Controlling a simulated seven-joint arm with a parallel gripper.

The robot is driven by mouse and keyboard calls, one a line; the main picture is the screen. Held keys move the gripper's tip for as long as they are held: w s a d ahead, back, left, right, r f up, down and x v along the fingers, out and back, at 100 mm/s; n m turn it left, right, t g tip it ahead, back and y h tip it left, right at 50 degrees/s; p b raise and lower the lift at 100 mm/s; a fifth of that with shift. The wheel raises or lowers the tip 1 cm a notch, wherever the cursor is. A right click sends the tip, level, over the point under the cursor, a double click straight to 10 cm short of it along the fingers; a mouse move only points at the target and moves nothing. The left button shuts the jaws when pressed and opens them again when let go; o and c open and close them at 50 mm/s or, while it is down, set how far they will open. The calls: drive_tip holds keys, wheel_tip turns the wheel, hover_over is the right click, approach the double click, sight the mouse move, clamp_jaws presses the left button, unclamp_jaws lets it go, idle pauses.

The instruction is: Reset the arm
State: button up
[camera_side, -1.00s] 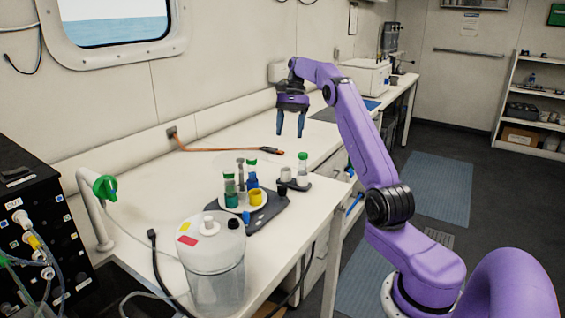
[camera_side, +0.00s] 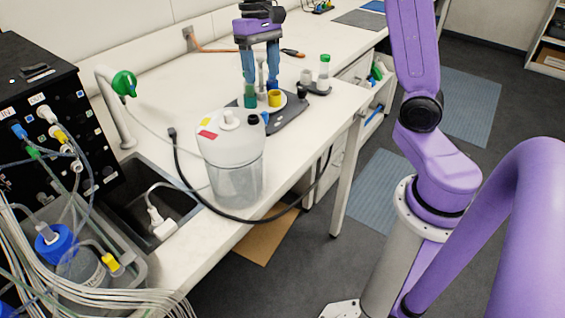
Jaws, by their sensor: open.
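My gripper (camera_side: 261,80) is at the top centre, pointing down with its two blue fingers apart. It hangs over the dark rack (camera_side: 286,121) on the white bench, in front of or among the vials there. A clear, grey-topped vial shows between the fingers, and I cannot tell whether the fingers touch it. A green vial (camera_side: 250,98) and a yellow cup (camera_side: 275,98) stand just below the fingertips. My purple arm links cross the right side; the link joining the gripper runs out of the top of the view.
A small holder (camera_side: 318,91) with a green-capped vial is right of the rack. A sink (camera_side: 125,215), tap (camera_side: 124,84) and black tubed box (camera_side: 45,120) are left.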

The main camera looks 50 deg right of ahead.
drive_tip(key=s+a+f+n+h, duration=0.1)
drive_tip(key=s+a+n, duration=0.25)
drive_tip(key=s, duration=0.35)
drive_tip(key=s+a+f+n, duration=0.1)
drive_tip(key=s+a+n, duration=0.25)
drive_tip(key=s, duration=0.35)
drive_tip(key=s+d+f+n+t, duration=0.1)
drive_tip(key=s+f+n, duration=0.1)
drive_tip(key=s+n, duration=0.2)
drive_tip(key=s+d+f+n+t, duration=0.1)
drive_tip(key=s+f+n, duration=0.2)
drive_tip(key=s, duration=0.6)
drive_tip(key=shift+n, duration=0.4)
drive_tip(key=shift+d, duration=0.1)
drive_tip(key=shift+o, duration=0.6)
